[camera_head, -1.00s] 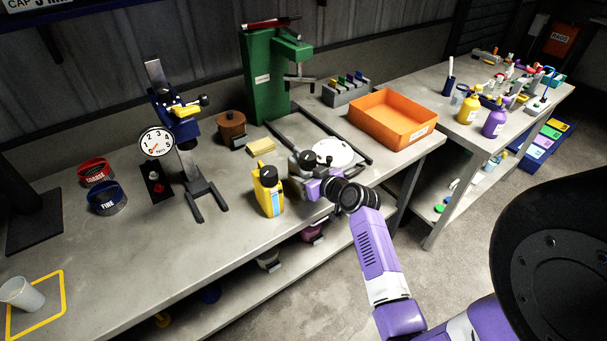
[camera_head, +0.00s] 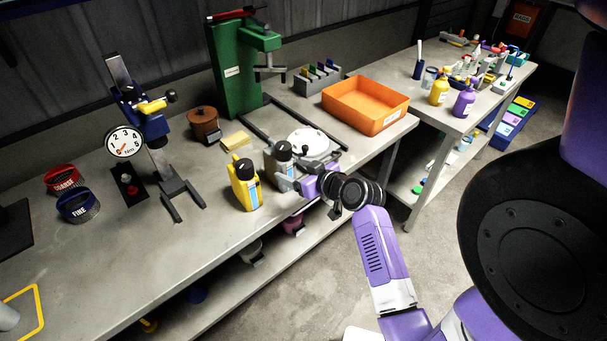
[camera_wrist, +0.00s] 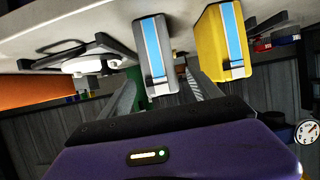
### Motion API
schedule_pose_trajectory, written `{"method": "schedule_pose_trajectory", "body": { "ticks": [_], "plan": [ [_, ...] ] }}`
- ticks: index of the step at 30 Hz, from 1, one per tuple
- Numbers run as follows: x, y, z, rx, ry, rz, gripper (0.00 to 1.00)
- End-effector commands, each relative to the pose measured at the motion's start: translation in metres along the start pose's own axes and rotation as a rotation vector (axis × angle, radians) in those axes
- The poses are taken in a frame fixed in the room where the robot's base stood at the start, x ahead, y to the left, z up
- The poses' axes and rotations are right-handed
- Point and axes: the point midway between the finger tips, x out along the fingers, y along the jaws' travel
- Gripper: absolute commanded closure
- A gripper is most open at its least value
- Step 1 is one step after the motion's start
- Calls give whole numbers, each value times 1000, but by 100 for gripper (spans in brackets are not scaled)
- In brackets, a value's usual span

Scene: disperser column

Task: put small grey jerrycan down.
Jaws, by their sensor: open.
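The small grey jerrycan (camera_head: 279,166) stands upright on the grey workbench (camera_head: 120,262), just right of a yellow jerrycan (camera_head: 244,184). In the wrist view, which shows the bench upside down, the grey jerrycan (camera_wrist: 151,50) has a blue and white label and stands beside the yellow one (camera_wrist: 222,42). My gripper (camera_head: 296,183) is at the grey jerrycan's right front side. Its fingers (camera_wrist: 162,82) are spread apart, one on each side of the grey jerrycan's lower picture end, with gaps visible. Part of the grey jerrycan is hidden by the gripper in the head view.
A white round plate (camera_head: 308,141) lies behind the gripper, by the green press (camera_head: 235,75). An orange tray (camera_head: 365,105) is farther right. A yellow sponge-like block (camera_head: 236,141) and a blue stand with a dial (camera_head: 125,143) are to the left. The front left bench is mostly clear.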

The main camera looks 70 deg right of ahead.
Motion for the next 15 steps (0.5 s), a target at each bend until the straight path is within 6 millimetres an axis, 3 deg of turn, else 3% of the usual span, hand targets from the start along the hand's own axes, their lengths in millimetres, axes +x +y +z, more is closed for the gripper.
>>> {"method": "schedule_pose_trajectory", "body": {
  "ticks": [6, 15],
  "plan": [
    [-33, 0, 0, 0, 0, 1, 27],
    [-45, -7, 5, 0, -6, -3, 27]
  ]
}}
